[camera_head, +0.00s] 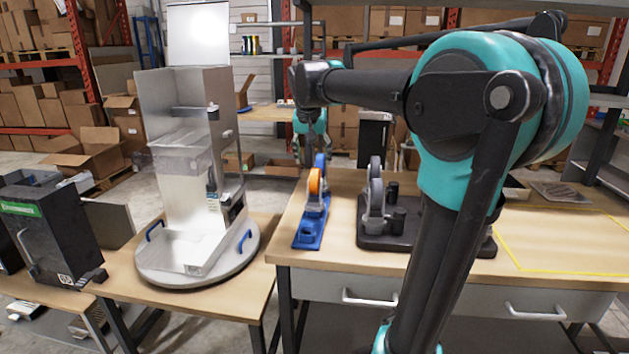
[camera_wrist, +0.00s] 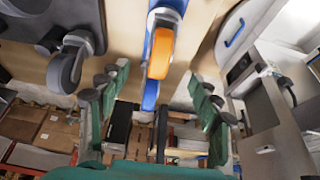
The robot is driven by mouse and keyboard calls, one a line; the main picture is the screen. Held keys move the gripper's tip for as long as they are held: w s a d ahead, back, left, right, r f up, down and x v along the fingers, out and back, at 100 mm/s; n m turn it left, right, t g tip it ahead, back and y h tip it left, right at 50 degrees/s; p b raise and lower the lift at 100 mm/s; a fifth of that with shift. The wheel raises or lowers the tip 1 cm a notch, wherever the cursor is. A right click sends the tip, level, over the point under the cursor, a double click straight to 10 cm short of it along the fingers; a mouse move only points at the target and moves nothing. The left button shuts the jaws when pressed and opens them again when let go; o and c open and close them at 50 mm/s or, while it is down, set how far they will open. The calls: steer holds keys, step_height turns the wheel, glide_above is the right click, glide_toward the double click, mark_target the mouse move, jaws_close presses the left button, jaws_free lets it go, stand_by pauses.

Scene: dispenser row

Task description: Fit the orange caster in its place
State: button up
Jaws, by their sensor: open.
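The orange caster (camera_head: 316,184), an orange wheel in a pale fork, sits upright on a narrow blue holder (camera_head: 308,236) on the wooden bench. In the wrist view the orange caster (camera_wrist: 160,52) shows ahead, between the lines of my two fingers. My gripper (camera_head: 310,152) is open and empty, above and just behind the caster; its fingers (camera_wrist: 160,74) stand wide apart in the wrist view. Right of the holder, a dark base (camera_head: 372,241) carries a grey caster (camera_head: 376,190) and black posts (camera_head: 398,215). My arm hides part of this base.
A grey round turntable (camera_head: 160,277) with blue handles carries a tall clear-and-metal dispenser (camera_head: 190,190) on the left table. A black box (camera_head: 50,230) stands farther left. A yellow-outlined area (camera_head: 570,240) at the bench's right is clear. Shelves and cartons fill the background.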

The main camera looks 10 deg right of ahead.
mark_target(316, 188)
steer(key=x, duration=1.4)
steer(key=shift+w+f, duration=0.15)
steer(key=shift+f, duration=0.05)
jaws_close()
